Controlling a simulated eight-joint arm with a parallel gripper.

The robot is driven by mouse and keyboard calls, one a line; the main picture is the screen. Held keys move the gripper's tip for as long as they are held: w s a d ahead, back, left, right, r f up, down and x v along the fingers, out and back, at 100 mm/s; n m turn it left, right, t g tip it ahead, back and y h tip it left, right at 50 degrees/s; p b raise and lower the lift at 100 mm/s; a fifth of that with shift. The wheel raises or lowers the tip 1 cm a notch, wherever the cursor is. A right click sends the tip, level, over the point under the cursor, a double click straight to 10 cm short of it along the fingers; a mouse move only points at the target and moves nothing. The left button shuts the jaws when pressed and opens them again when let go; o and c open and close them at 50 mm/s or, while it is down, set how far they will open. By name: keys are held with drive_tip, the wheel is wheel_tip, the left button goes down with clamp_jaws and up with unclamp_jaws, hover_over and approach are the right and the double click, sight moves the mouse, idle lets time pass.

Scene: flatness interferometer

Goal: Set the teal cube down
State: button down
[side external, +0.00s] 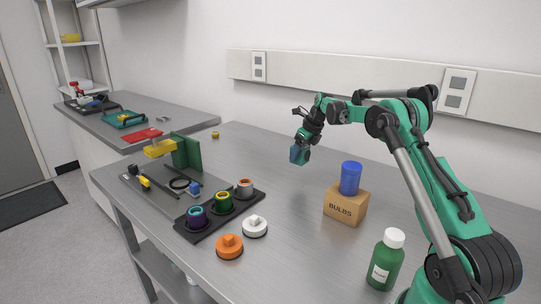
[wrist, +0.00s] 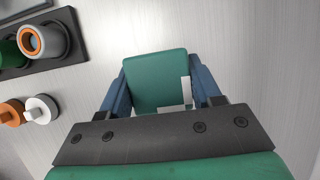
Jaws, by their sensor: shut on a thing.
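The teal cube (wrist: 155,80) is between the two blue fingers of my gripper (wrist: 160,88) in the wrist view. A pale L-shaped mark shows at the right and lower part of its face. In the side view my gripper (side external: 299,154) hangs from the arm at the back middle of the bench, with the teal cube (side external: 305,156) small and partly hidden at its end. The cube appears above the grey bench top (side external: 285,195); the gap below it is hard to judge.
A cardboard box marked BULBS (side external: 345,207) with a blue cylinder (side external: 350,178) on it stands right of my gripper. A green bottle (side external: 386,260) is in front. A black tray (side external: 180,224) with ringed cups, plus orange (side external: 229,247) and white (side external: 254,227) knobbed discs, is left. Bench around the cube is clear.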

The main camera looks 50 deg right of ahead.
sight(298, 181)
drive_tip(key=shift+f, duration=3.15)
drive_tip(key=shift+f, duration=0.15)
drive_tip(key=shift+c, duration=0.8)
unclamp_jaws()
